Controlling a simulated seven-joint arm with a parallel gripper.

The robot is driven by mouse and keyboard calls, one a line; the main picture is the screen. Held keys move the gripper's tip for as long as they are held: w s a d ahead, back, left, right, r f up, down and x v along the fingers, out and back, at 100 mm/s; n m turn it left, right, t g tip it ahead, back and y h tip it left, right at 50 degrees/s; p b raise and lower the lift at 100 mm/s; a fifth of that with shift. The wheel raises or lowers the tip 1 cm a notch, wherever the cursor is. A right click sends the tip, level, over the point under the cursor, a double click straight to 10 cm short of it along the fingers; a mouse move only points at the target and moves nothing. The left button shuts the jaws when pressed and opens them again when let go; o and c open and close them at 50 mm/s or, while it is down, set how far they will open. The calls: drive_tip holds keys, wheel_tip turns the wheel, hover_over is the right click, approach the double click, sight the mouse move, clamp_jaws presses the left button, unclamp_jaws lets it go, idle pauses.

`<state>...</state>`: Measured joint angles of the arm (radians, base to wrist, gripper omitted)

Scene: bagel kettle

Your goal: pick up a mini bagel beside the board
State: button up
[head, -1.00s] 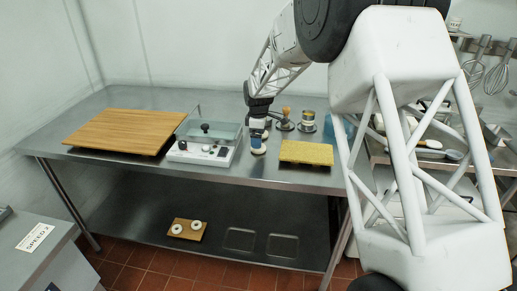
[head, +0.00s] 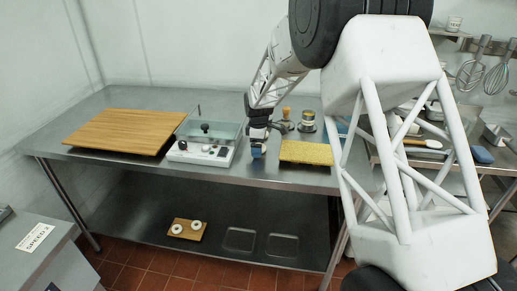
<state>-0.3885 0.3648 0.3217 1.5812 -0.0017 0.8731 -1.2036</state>
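My gripper (head: 257,153) is at the front of the steel table, between the white machine and the yellow textured board (head: 306,152). Its blue tip points down at or just above the tabletop. It is too small to tell whether the fingers are open or shut. No mini bagel shows clearly at the tip; anything under it is hidden. Two pale ring shapes, like mini bagels, lie on a small wooden board (head: 187,236) on the lower shelf, one at the left (head: 177,229) and one at the right (head: 197,225).
A white machine with a clear lid (head: 199,152) stands left of my gripper. A large wooden board (head: 125,131) lies further left. A wooden-handled tool (head: 286,117) and a tin (head: 308,121) stand behind the yellow board. My arm covers the table's right end.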

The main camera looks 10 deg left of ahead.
drive_tip(key=c, duration=0.9)
drive_tip(key=shift+r, duration=0.1)
drive_tip(key=shift+r, duration=0.75)
wheel_tip(320, 180, up, 2)
drive_tip(key=s+d, duration=0.2)
drive_tip(key=s, duration=0.3)
drive_tip(key=s+d+r, duration=0.1)
drive_tip(key=s+d, duration=0.1)
drive_tip(key=s, duration=0.3)
drive_tip(key=s+d, duration=0.2)
drive_tip(key=s, duration=0.3)
drive_tip(key=shift+r, duration=0.15)
